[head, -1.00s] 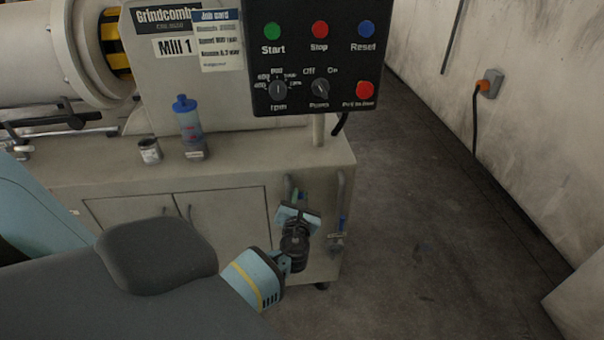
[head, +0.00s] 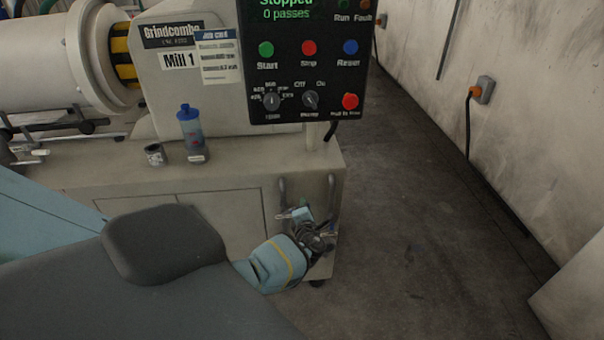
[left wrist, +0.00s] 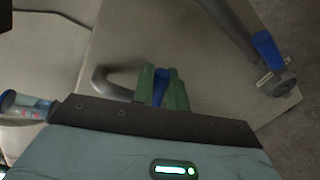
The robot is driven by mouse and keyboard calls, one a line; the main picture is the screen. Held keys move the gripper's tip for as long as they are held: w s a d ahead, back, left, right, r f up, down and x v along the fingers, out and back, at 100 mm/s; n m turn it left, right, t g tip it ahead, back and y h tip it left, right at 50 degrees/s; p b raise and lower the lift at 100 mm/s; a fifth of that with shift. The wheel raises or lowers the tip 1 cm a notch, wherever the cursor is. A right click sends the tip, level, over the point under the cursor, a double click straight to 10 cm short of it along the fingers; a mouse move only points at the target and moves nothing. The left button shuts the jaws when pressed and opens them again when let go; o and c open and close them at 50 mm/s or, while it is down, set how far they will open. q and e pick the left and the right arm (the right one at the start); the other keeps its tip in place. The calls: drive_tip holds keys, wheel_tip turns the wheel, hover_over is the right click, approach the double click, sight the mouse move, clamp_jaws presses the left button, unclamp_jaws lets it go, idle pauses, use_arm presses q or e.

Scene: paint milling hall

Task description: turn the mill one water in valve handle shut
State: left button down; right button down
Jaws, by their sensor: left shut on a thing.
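My left gripper (head: 312,226) is at the lower right front of the mill cabinet, by the pipes. In the left wrist view its green fingers (left wrist: 161,88) are shut on a blue valve handle (left wrist: 160,86), by the bent end of a grey pipe (left wrist: 112,82). Most of this handle and its valve body are hidden by the fingers and gripper. A second blue handle (left wrist: 267,48) is on the other pipe (left wrist: 232,28), to the right and apart from the gripper. No readable valve label shows. My right gripper is not in view.
The cabinet (head: 180,178) carries a blue-capped bottle (head: 190,134) and a small tin (head: 155,155). The control panel (head: 308,75) above reads Stopped, 0 passes. Open floor (head: 420,220) lies to the right, up to a wall with a socket (head: 482,90).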

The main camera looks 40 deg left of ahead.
use_arm(q)
drive_tip(key=shift+w+d+f+m+g+y+b, duration=0.1)
drive_tip(key=shift+f+m+g+y+b, duration=0.1)
drive_tip(key=shift+f+m, duration=0.55)
drive_tip(key=shift+w+d+f+m+g+y+b, duration=0.1)
drive_tip(key=shift+f+m+g+y+b, duration=0.1)
drive_tip(key=shift+f+m, duration=0.55)
drive_tip(key=shift+r, duration=0.15)
drive_tip(key=shift+m, duration=0.3)
drive_tip(key=c, duration=1.6)
unclamp_jaws()
drive_tip(key=shift+c, duration=0.2)
drive_tip(key=shift+o, duration=0.9)
